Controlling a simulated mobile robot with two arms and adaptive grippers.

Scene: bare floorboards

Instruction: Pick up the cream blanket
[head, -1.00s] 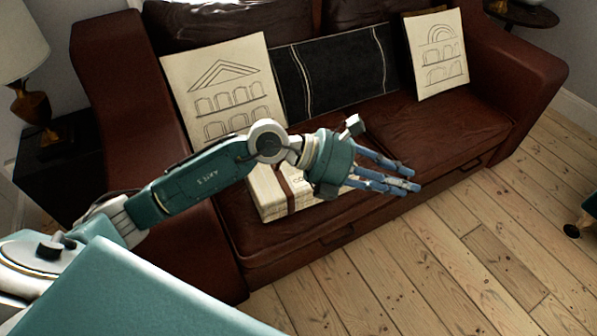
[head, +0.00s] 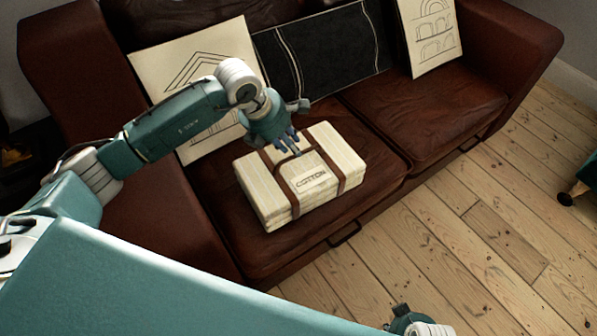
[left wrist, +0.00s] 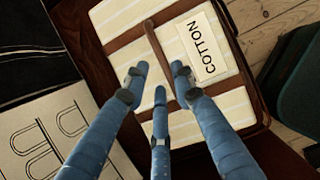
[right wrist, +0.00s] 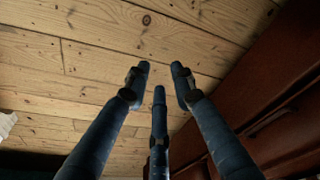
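The cream blanket (head: 277,203) is a folded, striped bundle with brown straps, a brown handle and a label reading COTTON. It lies on the left seat of the brown sofa. My left gripper (head: 292,148) is over its back part, fingers pointing down at the handle. In the left wrist view the blanket (left wrist: 190,75) fills the middle, and the gripper's fingers (left wrist: 158,85) are spread apart with the handle strap running between them. Whether they touch it I cannot tell. My right gripper (right wrist: 158,80) is open and empty above the floorboards, beside the sofa front.
The brown sofa (head: 440,115) carries two cushions with building drawings, one at left (head: 150,62) and one at right (head: 428,40), and a black cushion (head: 325,62) between them. The floorboards (head: 490,225) in front are mostly clear. A dark teal object (head: 577,192) stands at the right edge.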

